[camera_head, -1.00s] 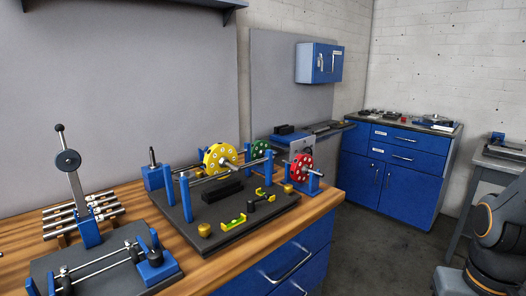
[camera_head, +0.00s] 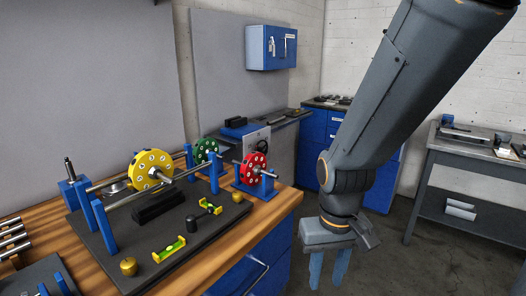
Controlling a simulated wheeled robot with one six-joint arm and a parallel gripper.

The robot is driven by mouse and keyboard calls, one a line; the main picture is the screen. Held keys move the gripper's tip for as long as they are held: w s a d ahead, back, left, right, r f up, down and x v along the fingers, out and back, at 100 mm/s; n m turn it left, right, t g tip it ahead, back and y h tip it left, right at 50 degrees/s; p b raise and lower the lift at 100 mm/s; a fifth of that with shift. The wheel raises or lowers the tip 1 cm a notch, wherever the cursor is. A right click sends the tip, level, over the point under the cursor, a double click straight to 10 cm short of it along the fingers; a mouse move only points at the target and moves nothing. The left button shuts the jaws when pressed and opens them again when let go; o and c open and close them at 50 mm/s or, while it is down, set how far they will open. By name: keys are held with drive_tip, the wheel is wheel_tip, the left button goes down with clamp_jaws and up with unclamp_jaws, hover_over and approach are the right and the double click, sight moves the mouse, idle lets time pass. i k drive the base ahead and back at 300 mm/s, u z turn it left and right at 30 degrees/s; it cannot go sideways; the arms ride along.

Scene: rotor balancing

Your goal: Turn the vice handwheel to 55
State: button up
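My gripper (camera_head: 328,272) hangs at the right of the middle, fingers pointing down, in front of the bench's right end. Its two blue-grey fingers are apart with nothing between them. No vice handwheel can be told for certain. A small dark device (camera_head: 455,130) on the grey bench at the right is too small to identify. A red disc (camera_head: 254,168) with pale spots stands upright on a blue stand at the right end of the wooden bench, left of my gripper and apart from it. No readable scale shows.
The wooden bench (camera_head: 282,208) carries a dark base plate (camera_head: 208,232) with a yellow disc (camera_head: 152,170) on a shaft, brass weights and yellow-green levels. A green disc (camera_head: 205,151) stands behind. Blue cabinets (camera_head: 313,140) are at the back. The grey bench (camera_head: 470,167) is at the right; floor between is clear.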

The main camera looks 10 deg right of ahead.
sight(264, 150)
drive_tip(key=z, duration=0.05)
drive_tip(key=k, duration=0.5)
drive_tip(key=z, duration=0.65)
drive_tip(key=i, duration=1.6)
drive_tip(key=u, duration=0.5)
